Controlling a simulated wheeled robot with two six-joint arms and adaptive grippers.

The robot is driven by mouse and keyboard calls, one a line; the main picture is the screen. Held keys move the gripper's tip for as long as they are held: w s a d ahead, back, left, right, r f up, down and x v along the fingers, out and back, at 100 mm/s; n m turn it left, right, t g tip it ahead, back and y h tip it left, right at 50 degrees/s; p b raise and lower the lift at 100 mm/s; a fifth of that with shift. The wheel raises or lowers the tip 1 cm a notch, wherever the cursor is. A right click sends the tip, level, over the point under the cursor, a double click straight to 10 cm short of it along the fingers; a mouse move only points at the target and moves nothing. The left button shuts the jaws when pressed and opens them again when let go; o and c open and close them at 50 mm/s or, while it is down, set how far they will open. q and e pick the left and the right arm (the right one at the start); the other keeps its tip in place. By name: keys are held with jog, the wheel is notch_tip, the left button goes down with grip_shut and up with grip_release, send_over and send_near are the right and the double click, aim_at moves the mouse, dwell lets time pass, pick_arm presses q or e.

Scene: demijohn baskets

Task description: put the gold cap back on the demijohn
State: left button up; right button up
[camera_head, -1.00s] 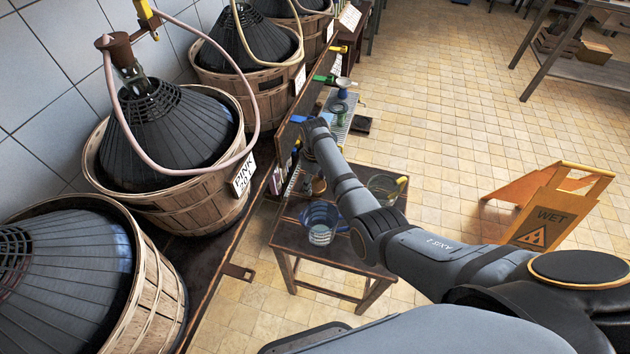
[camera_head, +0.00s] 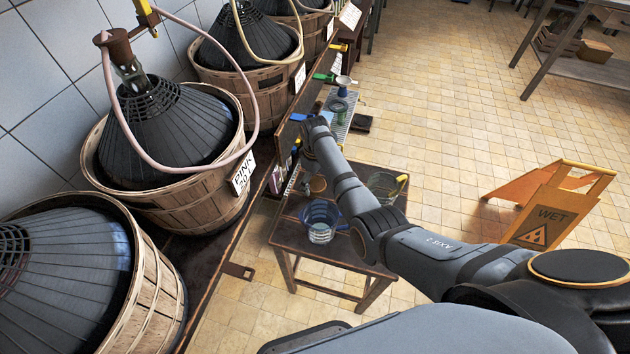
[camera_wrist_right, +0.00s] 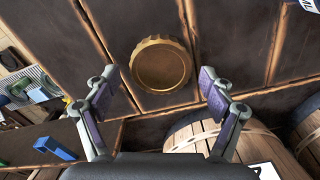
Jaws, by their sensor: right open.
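The gold cap (camera_wrist_right: 161,65) is round with a ribbed rim and shows in the right wrist view against dark wooden boards. My right gripper (camera_wrist_right: 157,82) is open, with its two purple-padded fingers apart on either side of the cap in the picture; I see no contact with it. My left gripper is not in view.
A blue clip (camera_wrist_right: 54,148) sits on the shelf edge. An orange wet-floor sign (camera_head: 545,215) stands on the right. The tiled floor between is clear.

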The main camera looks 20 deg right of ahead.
aim_at(315, 183)
pick_arm(q)
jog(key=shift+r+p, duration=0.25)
jog(key=shift+p, duration=0.45)
pick_arm(e)
notch_tip(315, 183, up, 10)
jog(key=shift+r, duration=0.2)
